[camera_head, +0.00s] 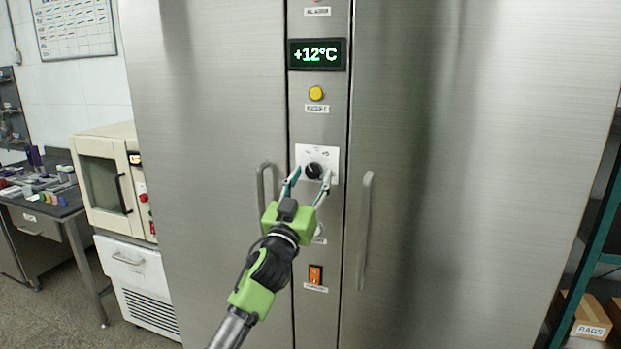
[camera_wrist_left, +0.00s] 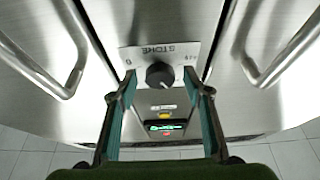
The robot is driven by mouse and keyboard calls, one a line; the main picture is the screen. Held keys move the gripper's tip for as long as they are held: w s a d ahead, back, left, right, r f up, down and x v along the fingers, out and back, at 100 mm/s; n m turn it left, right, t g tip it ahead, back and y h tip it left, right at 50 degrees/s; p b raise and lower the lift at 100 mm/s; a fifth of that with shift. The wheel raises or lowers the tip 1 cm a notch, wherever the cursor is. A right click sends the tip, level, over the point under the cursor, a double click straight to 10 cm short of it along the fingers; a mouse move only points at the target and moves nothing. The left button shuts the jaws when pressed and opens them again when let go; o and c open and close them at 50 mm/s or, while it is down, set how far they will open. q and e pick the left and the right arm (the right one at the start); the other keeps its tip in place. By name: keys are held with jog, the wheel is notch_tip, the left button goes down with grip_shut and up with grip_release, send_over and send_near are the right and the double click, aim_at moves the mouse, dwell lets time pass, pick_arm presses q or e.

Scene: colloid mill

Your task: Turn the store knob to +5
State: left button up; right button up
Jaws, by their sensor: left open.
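The black store knob (camera_head: 314,170) sits on a white plate (camera_head: 330,155) on the steel panel between two cabinet doors. In the left wrist view the knob (camera_wrist_left: 159,75) is upside down beside the label STORE. The green display (camera_head: 317,54) above reads +12°C. My left gripper (camera_head: 308,180) is open in front of the plate, one finger to each side of the knob. In the left wrist view its fingers (camera_wrist_left: 160,98) stand apart, with the knob between and beyond them. I cannot tell whether either finger touches the knob. My right gripper is not seen.
Vertical door handles stand left (camera_head: 266,190) and right (camera_head: 364,230) of the panel, close to my left gripper. A yellow button (camera_head: 316,93) is above the knob and an orange switch (camera_head: 315,274) below. A beige oven (camera_head: 105,185) stands at the left.

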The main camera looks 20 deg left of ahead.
pick_arm(q)
jog(key=c, duration=1.1)
